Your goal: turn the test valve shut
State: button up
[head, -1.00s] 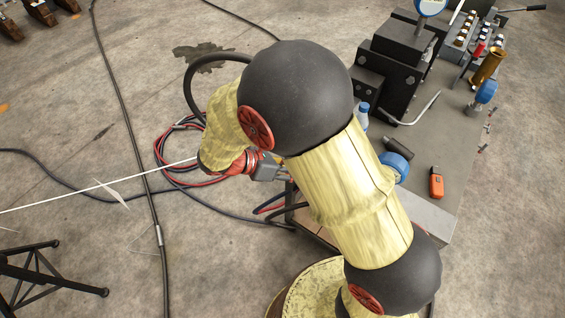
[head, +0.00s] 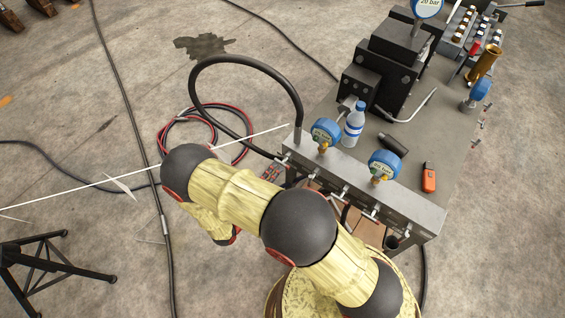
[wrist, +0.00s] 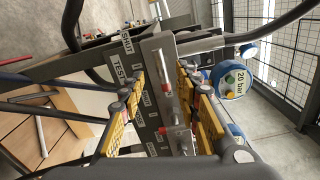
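In the wrist view the grey valve panel (wrist: 160,145) runs upright between my fingers, with a "TEST" label (wrist: 119,70) and a "SHUT" label (wrist: 127,42) at its upper left. A metal valve lever with a red part (wrist: 164,86) shows between the fingers; I cannot tell for sure that it is the test valve's. My gripper (wrist: 160,80) is open, its yellow-padded fingers spread on either side, with no clear contact. In the head view the manifold (head: 365,190) shows a row of small valve handles on its front; my arm hides my gripper there.
Blue gauges (head: 384,165) and (head: 325,133) stand on the manifold. A bottle (head: 354,124), an orange device (head: 429,177) and a black pump block (head: 392,60) are on the bench. A black hose (head: 245,62) arches to the manifold's left end. A black trestle (head: 50,270) stands lower left.

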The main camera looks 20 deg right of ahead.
aim_at(282, 162)
jog(key=shift+x, duration=2.75)
jog(key=c, duration=0.3)
grip_shut()
jog(key=shift+s, duration=0.1)
